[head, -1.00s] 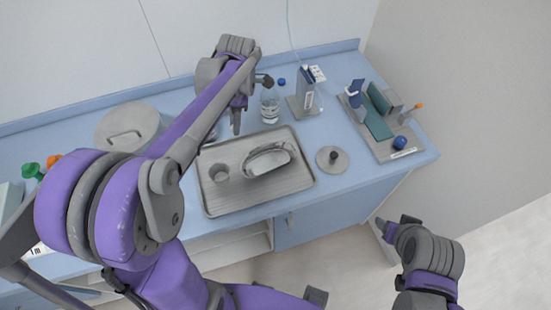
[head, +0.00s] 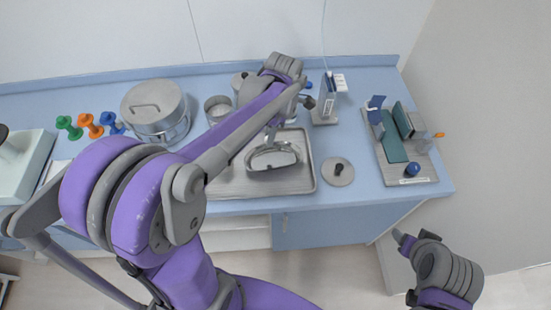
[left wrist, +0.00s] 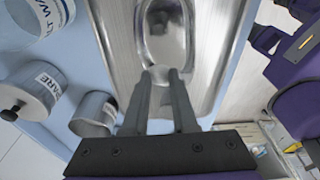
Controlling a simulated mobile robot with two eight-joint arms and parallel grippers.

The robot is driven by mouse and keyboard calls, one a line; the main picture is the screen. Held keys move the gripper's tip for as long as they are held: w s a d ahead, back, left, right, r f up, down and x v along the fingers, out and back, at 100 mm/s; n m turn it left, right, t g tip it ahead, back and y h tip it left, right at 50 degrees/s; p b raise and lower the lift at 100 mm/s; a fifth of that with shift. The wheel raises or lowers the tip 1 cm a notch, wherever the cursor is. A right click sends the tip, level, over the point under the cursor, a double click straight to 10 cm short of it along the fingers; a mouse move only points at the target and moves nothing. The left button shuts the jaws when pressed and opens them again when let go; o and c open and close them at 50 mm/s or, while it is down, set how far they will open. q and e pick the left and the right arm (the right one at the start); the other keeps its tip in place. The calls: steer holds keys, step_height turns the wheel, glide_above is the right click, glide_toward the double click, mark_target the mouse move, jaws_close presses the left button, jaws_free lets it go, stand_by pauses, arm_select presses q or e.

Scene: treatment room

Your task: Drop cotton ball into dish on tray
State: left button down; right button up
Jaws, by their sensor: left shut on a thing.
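The steel tray (head: 306,184) lies on the blue counter, partly covered by my left arm. A shiny metal dish (head: 272,157) sits on it; the dish also shows at the top of the left wrist view (left wrist: 166,52). My left gripper (head: 270,138) points down at the dish's back edge. In the left wrist view its fingers (left wrist: 162,76) are shut on a small pale thing (left wrist: 160,72), apparently the cotton ball, at the near end of the dish. The fingers hide most of it. My right gripper (head: 401,238) is off the counter's front edge at the right; its jaws are unclear.
A lidded pot (head: 156,112) and an open metal container (head: 217,108) stand left of the tray. A round grey base with a knob (head: 338,171) stands right of it. A board with upright panels (head: 408,172) is farther right. The counter's front strip is clear.

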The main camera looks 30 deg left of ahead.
arm_select(q)
steer(key=b, duration=0.2)
glide_above(270, 157)
steer(key=shift+f, duration=2.8)
arm_select(e)
steer(key=s+f, duration=0.1)
steer(key=f, duration=0.1)
steer(key=s+f, duration=0.1)
steer(key=shift+s+f, duration=0.1)
steer(key=shift+f, duration=0.25)
arm_select(q)
steer(key=c, duration=0.6)
jaws_free()
steer(key=shift+r, duration=0.1)
steer(key=r, duration=0.3)
steer(key=d+r, duration=0.1)
steer(key=r, duration=0.3)
steer(key=w+r, duration=0.1)
steer(key=r, duration=0.2)
steer(key=shift+d+r, duration=0.2)
steer(key=shift+r, duration=0.15)
arm_select(e)
steer(key=shift+w+r, duration=0.25)
steer(key=shift+r, duration=0.2)
